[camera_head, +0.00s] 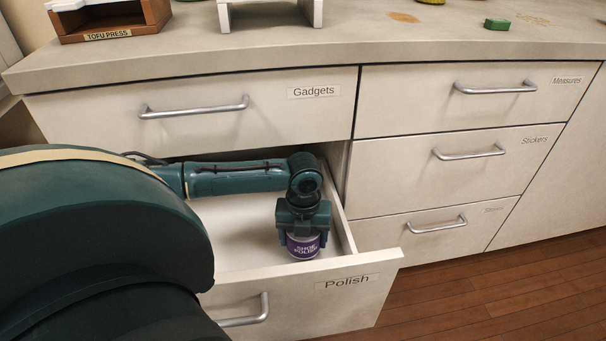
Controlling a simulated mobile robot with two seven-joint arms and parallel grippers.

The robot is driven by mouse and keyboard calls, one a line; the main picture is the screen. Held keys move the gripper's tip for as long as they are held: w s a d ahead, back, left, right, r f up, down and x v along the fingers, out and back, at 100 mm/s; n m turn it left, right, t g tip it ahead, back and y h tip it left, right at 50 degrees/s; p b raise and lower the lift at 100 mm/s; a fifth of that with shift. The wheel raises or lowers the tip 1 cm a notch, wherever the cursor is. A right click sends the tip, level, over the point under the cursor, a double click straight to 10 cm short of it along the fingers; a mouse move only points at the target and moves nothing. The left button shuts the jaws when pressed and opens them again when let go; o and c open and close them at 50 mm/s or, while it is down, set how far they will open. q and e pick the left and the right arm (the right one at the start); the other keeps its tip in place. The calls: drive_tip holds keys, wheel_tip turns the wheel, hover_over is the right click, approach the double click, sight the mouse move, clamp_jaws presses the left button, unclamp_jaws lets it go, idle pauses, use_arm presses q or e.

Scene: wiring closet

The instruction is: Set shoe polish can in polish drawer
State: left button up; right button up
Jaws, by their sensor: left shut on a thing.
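The drawer labelled Polish (345,300) is pulled open below the Gadgets drawer. The shoe polish can (304,246), purple and white with a "SHOE POLISH" label, is inside the drawer's outline, near its front right corner. My left gripper (303,232) points down and is shut on the can from above. The can is upright. I cannot tell whether its bottom touches the drawer floor. My left arm reaches in from the left and hides the drawer's left part. My right gripper is not in view.
The Gadgets drawer (230,112) is shut just above my arm. The Measures (500,98), Stickers (470,160) and lower right drawers are shut. A tofu press (115,22) and a green block (497,24) sit on the counter. The visible drawer floor left of the can is bare.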

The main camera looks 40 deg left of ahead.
use_arm(q)
wheel_tip(320, 180, down, 3)
drive_tip(key=shift+r+b, duration=0.1)
drive_tip(key=shift+b, duration=0.5)
drive_tip(key=shift+r, duration=0.1)
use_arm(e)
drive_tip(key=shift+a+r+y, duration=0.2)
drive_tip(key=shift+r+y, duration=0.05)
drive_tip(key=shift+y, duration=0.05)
use_arm(q)
drive_tip(key=o, duration=1.1)
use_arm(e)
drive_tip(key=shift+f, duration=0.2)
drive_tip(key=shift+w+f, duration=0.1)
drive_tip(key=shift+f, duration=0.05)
